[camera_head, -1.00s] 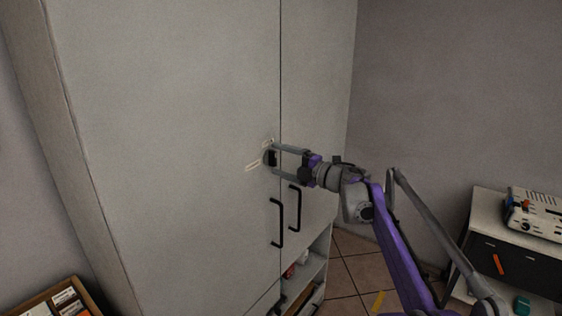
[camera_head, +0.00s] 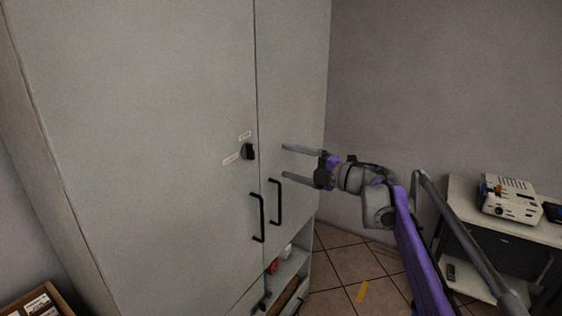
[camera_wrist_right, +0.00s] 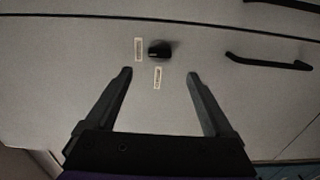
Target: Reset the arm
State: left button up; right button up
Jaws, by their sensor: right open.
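My right gripper (camera_head: 286,162) is open and empty in the head view, in front of the right door of a tall grey cabinet (camera_head: 150,120). Its two grey fingers point left toward a black knob (camera_head: 249,151) on the left door, with a clear gap between. In the right wrist view, the open fingers (camera_wrist_right: 158,74) stand apart and the knob (camera_wrist_right: 160,49) lies beyond their tips. Two small pale labels (camera_head: 232,158) sit by the knob. My left gripper is not in view.
Two black handles (camera_head: 258,218) hang below the knob. An open shelf (camera_head: 290,268) with small items is at the cabinet's lower right. A side table (camera_head: 470,200) at right carries a white device (camera_head: 510,198). A box (camera_head: 38,303) is at lower left. Tiled floor (camera_head: 340,262) lies between.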

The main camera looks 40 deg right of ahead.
dwell(0.6)
jog(key=a+m+t+h, duration=0.2)
jog(key=a+m+h, duration=0.3)
jog(key=m+h, duration=0.6)
jog(key=s+a+f+m+g+y, duration=0.1)
jog(key=s+a+f+m+g, duration=0.2)
jog(key=s+a+f, duration=0.4)
jog(key=s+a+f+m+g+y, duration=0.1)
jog(key=s+a+f+m+g, duration=0.3)
jog(key=s+a+f, duration=0.3)
jog(key=s+a+f+m+g+y+p, duration=0.1)
jog(key=s+a+f+m+g, duration=0.3)
jog(key=s+f, duration=1)
notch_tip(320, 180, down, 5)
jog(key=a+g+y, duration=0.1)
jog(key=a+g, duration=0.1)
jog(key=a, duration=0.1)
jog(key=shift+s+f, duration=0.15)
jog(key=shift+s, duration=0.05)
jog(key=shift+d, duration=0.1)
